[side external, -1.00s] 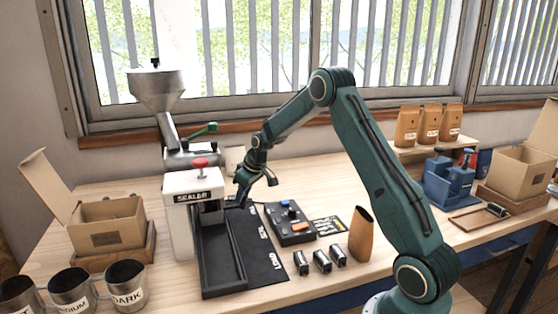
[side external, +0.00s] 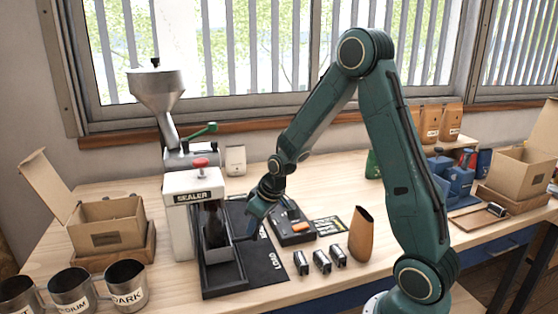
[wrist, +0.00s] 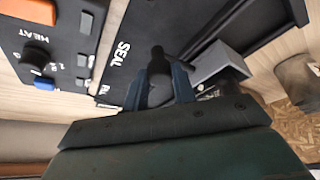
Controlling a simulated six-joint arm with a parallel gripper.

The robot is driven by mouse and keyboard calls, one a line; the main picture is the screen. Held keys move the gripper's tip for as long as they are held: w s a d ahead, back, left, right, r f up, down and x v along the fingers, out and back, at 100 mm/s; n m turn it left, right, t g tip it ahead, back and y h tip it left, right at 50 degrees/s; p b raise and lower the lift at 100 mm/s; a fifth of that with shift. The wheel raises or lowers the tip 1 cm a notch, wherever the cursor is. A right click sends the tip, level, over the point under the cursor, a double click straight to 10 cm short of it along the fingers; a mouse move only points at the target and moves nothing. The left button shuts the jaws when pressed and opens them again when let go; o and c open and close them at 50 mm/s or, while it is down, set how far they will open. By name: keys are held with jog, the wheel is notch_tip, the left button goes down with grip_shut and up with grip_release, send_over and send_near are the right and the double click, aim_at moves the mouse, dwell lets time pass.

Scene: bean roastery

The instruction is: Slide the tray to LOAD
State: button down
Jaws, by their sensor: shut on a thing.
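The grey tray (side external: 228,258) sits in a black track (side external: 226,284) and sticks out from under the sealer (side external: 190,198) towards the track's front end. A dark upright thing (side external: 215,226) stands in the tray below the sealer head. My gripper (side external: 254,228) is low at the tray's right side. In the wrist view, my gripper (wrist: 160,88) is shut on a dark knob (wrist: 157,58) beside the grey tray (wrist: 214,62). The LOAD mark (side external: 270,258) is on the black plate near the front, and SEAL (wrist: 121,57) shows in the wrist view.
A control box (side external: 291,226) with an orange switch stands right of the plate. Metal cups (side external: 125,285) and an open carton (side external: 108,222) are at the left.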

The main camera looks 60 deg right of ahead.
jog(key=s+a, duration=0.5)
jog(key=shift+s+a, duration=0.1)
jog(key=shift+a, duration=0.05)
dwell(0.3)
jog(key=c, duration=1.1)
grip_release()
jog(key=shift+s, duration=0.1)
jog(key=shift+c, duration=0.2)
jog(key=shift+r, duration=0.15)
jog(key=shift+s+r, duration=0.1)
jog(key=shift+r, duration=0.3)
jog(key=v, duration=1.2)
jog(key=shift+s+r, duration=0.25)
jog(key=shift+r, duration=0.05)
